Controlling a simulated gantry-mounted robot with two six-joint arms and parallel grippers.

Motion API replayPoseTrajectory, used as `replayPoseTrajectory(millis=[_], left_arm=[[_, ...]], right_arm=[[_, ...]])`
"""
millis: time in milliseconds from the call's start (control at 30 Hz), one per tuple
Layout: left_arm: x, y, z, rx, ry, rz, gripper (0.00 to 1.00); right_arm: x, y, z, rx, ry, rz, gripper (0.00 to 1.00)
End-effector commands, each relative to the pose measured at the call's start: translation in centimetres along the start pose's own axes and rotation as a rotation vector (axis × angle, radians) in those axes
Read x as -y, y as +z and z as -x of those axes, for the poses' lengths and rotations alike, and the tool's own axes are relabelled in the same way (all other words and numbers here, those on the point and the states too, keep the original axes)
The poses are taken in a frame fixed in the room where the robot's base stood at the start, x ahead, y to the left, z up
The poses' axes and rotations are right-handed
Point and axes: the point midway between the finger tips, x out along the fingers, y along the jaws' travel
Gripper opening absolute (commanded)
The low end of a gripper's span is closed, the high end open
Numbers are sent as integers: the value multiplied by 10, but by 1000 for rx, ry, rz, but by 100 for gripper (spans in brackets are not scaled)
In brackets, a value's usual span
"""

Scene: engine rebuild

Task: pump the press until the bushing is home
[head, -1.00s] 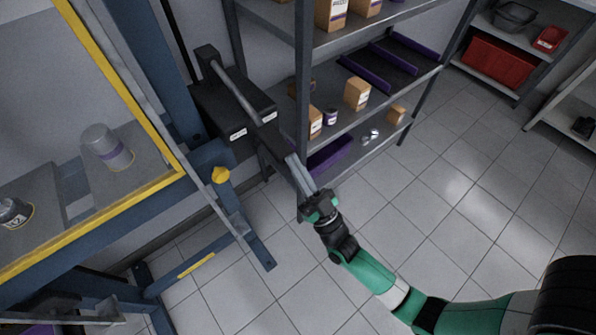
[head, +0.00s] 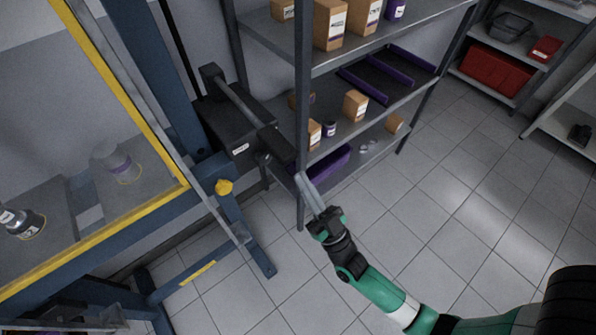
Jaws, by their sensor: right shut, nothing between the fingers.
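The press has a blue frame (head: 178,88) and a yellow-edged clear guard (head: 120,92) at the left of the head view. Its black pump unit (head: 228,128) stands beside the frame, with a grey lever (head: 243,102) ending in a dark grip (head: 276,144). My right gripper (head: 300,178) is shut and empty, its fingertips close to the end of the grip; I cannot tell whether they touch it. Behind the guard are a grey canister with a purple band (head: 117,162) and a dark bottle (head: 24,222). I cannot make out the bushing. My left gripper is not in view.
A metal shelf rack (head: 303,115) with boxes and purple trays stands right behind the lever, its front post close to my right gripper. The tiled floor (head: 450,200) at right is clear.

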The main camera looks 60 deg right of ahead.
Motion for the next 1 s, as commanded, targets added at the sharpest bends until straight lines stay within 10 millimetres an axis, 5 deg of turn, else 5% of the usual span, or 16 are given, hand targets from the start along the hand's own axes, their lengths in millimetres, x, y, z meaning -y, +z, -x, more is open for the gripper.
replayPoseTrajectory(millis=[100, 333, 1000], left_arm=[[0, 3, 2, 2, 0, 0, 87], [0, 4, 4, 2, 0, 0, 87], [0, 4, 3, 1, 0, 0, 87]], right_arm=[[1, 0, 31, 1, -2, -1, 0], [0, -5, 66, -6, -1, -1, 0], [0, -7, 72, -10, 0, 0, 0]])
